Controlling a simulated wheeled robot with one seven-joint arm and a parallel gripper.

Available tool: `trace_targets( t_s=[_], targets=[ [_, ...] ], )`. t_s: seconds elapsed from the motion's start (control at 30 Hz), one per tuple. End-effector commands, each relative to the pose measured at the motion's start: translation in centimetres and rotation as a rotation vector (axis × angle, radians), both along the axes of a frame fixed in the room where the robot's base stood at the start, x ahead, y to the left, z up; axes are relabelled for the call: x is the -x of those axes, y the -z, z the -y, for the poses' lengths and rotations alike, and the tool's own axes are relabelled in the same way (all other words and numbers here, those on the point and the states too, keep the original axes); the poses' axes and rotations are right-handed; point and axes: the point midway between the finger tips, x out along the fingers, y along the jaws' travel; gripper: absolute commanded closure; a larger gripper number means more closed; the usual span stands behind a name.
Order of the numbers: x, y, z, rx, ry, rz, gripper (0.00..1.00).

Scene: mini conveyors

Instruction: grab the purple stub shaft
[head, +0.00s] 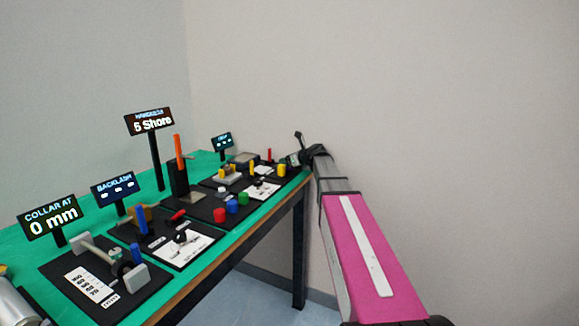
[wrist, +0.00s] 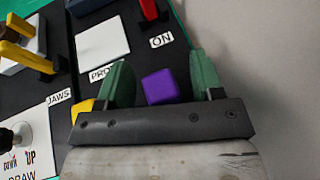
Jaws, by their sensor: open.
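The purple stub shaft (wrist: 159,87) shows in the wrist view as a small purple block. It lies between the two green fingers of my gripper (wrist: 158,85), with a gap visible on each side. My gripper is open, and the dark palm bar hides the near end of the shaft. In the head view my gripper (head: 299,158) is at the far right end of the green table. I cannot make out the purple shaft there.
A yellow part (wrist: 84,106) sits just left of the left finger. A black board with a white card (wrist: 102,42) and a red lever (wrist: 149,10) lies beyond. Signs on posts, such as the hardness sign (head: 150,122), stand along the table (head: 222,240).

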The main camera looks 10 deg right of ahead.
Motion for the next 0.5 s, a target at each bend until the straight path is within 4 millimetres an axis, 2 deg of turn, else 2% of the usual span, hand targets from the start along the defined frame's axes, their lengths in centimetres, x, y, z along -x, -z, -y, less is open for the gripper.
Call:
trace_targets(
  t_s=[0.1,0.3,0.33,0.5],
  targets=[
    [-0.97,0.53,-0.69,0.000,0.000,0.000,0.39],
    [-0.93,0.56,-0.74,0.000,0.001,0.000,0.39],
    [-0.92,0.56,-0.75,0.000,0.001,0.000,0.43],
    [-0.91,0.54,-0.74,0.000,0.001,0.000,0.95]
  ],
)
